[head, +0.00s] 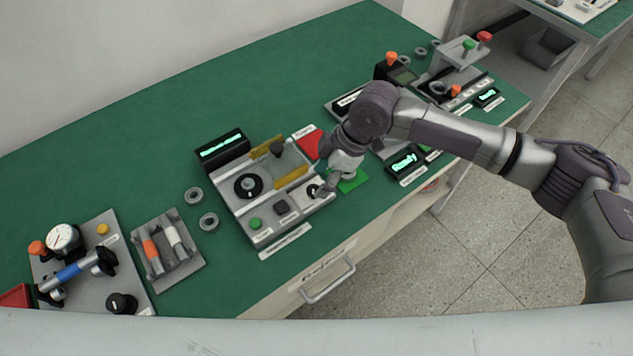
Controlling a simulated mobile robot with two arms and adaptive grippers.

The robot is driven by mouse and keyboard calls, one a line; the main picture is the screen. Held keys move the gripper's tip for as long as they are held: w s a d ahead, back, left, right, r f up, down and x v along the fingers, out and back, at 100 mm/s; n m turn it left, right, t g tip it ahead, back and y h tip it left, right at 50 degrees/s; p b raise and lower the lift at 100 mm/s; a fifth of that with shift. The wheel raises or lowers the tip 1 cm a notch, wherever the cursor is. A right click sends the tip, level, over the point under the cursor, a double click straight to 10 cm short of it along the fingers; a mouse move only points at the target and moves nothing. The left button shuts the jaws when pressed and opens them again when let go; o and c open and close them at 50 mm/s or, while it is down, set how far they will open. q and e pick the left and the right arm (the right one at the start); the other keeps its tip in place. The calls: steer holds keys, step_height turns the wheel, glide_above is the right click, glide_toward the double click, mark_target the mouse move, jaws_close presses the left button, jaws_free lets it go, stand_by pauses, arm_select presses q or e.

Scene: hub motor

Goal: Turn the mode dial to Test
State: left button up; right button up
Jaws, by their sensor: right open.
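A small dark dial (312,190) sits on a pale plate at the right end of the front control strip of the grey middle station (262,208). I take it to be the mode dial; its markings are too small to read. My right gripper (322,190) is open, pointing down at the dial, with its fingertips at or just beside it. The gripper partly hides the dial, and I cannot tell whether they touch. My left gripper is not in view.
Loose rings (209,221) lie left on the green bench.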

mark_target(314, 189)
steer(key=shift+x, duration=1.85)
jaws_close()
